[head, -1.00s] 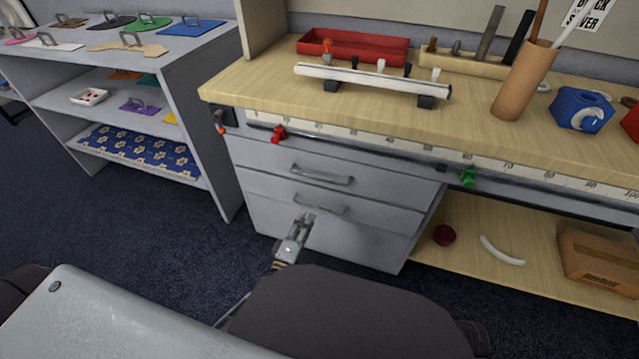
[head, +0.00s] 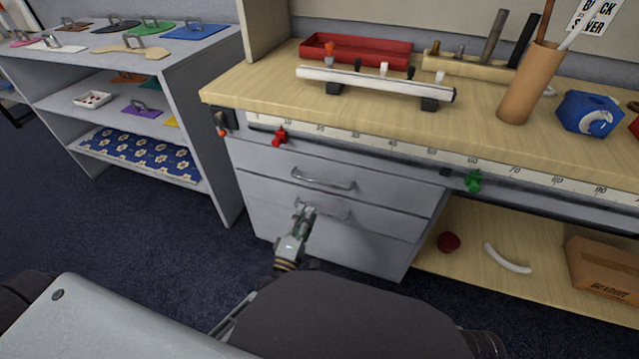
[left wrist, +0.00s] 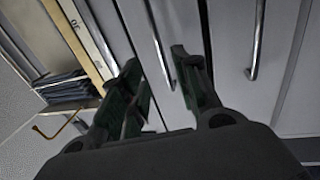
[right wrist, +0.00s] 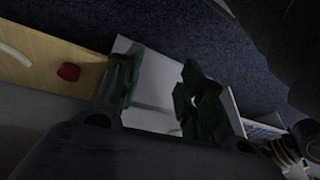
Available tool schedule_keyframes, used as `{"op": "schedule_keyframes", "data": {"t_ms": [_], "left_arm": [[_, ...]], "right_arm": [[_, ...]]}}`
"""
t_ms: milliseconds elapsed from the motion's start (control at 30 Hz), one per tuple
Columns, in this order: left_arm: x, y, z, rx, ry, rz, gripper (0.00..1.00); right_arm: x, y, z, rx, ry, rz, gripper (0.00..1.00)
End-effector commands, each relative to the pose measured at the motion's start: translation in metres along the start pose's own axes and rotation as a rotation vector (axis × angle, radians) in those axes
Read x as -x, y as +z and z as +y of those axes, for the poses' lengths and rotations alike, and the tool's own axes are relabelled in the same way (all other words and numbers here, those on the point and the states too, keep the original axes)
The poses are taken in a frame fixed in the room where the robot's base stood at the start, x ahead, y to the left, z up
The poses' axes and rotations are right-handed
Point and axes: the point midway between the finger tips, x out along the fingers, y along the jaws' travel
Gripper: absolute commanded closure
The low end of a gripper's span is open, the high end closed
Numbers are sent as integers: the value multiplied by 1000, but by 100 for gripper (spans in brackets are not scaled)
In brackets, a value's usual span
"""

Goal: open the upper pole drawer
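The upper drawer (head: 375,186) is a closed grey front with a metal bar handle (head: 323,180) under the workbench. A second drawer with a similar handle (head: 338,212) is below it. My left gripper (head: 307,210) is in front of the drawers, overlapping the lower handle in the head view. In the left wrist view its fingers (left wrist: 158,72) are open, with the upper handle (left wrist: 158,38) lined up between them; contact cannot be told. The lower handle (left wrist: 258,42) is right of them there. My right gripper (right wrist: 158,75) is open, apparently empty, seen only in its wrist view.
The wooden bench top (head: 270,92) overhangs the drawers, with a ruler strip and red (head: 280,136) and green (head: 474,181) knobs along its front. A grey shelf unit (head: 222,150) stands left. A low shelf at right holds a red object (head: 449,242) and a cardboard box (head: 600,268).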

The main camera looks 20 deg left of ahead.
Motion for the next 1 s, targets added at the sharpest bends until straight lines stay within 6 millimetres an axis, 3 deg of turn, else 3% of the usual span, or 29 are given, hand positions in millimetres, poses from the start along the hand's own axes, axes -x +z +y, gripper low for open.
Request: {"op": "schedule_keyframes", "data": {"t_ms": [1000], "left_arm": [[-98, 0, 0, 1, 1, 0, 68]], "right_arm": [[-43, 10, -4, -26, -42, 77, 60]]}}
